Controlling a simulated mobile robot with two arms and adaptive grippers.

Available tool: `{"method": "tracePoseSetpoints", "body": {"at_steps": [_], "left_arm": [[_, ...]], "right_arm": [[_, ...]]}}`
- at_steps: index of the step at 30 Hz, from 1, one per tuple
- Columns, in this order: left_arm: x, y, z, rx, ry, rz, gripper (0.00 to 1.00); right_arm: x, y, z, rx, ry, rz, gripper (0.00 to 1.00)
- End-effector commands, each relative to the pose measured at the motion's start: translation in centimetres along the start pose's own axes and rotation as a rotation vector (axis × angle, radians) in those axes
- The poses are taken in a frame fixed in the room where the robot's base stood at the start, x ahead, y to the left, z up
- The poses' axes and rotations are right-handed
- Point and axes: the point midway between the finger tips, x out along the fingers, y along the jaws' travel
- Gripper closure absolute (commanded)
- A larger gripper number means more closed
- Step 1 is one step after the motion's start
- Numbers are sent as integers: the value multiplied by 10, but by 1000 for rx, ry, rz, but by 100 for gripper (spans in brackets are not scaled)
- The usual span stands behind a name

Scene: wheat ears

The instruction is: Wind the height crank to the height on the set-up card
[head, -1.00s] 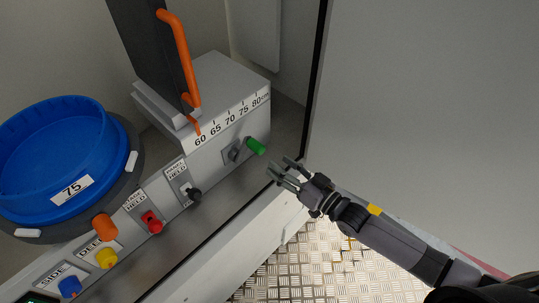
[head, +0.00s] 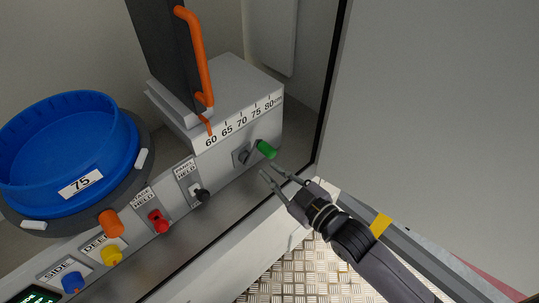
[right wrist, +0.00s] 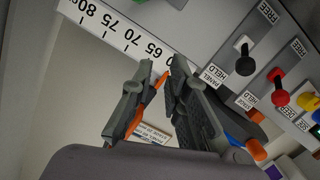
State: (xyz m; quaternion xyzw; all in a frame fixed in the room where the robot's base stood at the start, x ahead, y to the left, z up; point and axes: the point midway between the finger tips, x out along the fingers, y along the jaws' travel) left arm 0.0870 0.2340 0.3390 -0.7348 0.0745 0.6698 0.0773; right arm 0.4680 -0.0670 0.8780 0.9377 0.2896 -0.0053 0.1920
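The height crank has a green knob (head: 266,149) on a grey hub (head: 243,157), at the right end of the panel's front. Above it a white scale (head: 240,120) runs from 60 to 80 cm, and its orange pointer (head: 209,128) stands at about 60. My right gripper (head: 268,170) is open and empty, just below the green knob and apart from it. In the right wrist view its fingers (right wrist: 162,65) are spread in front of the scale; I cannot make out the crank there. A partly hidden white card (right wrist: 153,132) shows behind them, its text unreadable. My left gripper is not in view.
A blue tub (head: 68,140) labelled 75 stands at left. A black knob (head: 202,196), a red knob (head: 158,221), a yellow knob (head: 112,255) and a blue knob (head: 72,282) line the panel. An orange handle (head: 196,55) rises above the scale.

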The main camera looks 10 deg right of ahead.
Motion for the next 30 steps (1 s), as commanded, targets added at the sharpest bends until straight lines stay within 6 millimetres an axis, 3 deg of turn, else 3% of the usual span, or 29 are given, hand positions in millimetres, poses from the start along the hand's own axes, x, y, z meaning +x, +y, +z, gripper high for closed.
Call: {"method": "tracePoseSetpoints", "body": {"at_steps": [6,11,26,30], "left_arm": [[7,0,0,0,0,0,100],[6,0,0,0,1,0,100],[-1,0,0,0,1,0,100],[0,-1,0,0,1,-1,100]], "right_arm": [[-16,11,-23,-288,-92,54,100],[-13,14,-25,-338,-113,62,100],[82,21,-16,-335,-112,59,100],[83,28,8,-337,-116,58,100]]}}
